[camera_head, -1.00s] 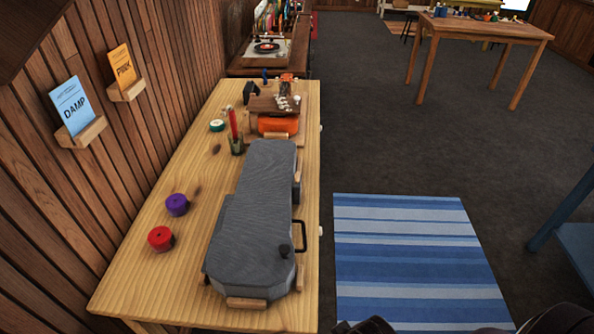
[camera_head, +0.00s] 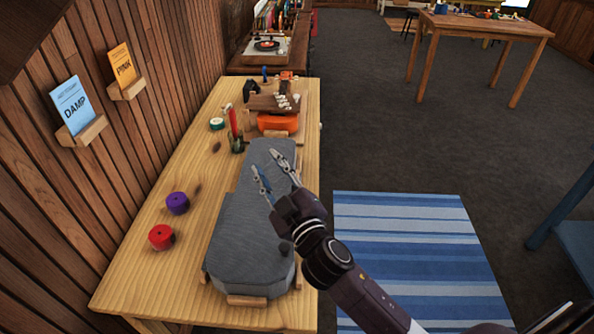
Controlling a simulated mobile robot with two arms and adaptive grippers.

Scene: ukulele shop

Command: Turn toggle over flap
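A long grey fabric case (camera_head: 245,235) lies on the wooden table. A small dark round knob (camera_head: 285,248) shows near its right edge, close to my arm. A dark bar beside the knob, seen earlier, is now hidden behind my arm, and I cannot tell a flap edge from the rest of the cover. My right gripper (camera_head: 263,159) is over the upper part of the case, fingers spread and nothing between them. I cannot tell its height above the cloth. My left gripper is not in view.
On the table (camera_head: 130,270) are a red roll (camera_head: 161,237), a purple roll (camera_head: 177,203), a cup with a red stick (camera_head: 233,125) and an orange item (camera_head: 277,122) by the far end. A wood-panelled wall borders the left. A striped rug (camera_head: 410,240) covers floor at right.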

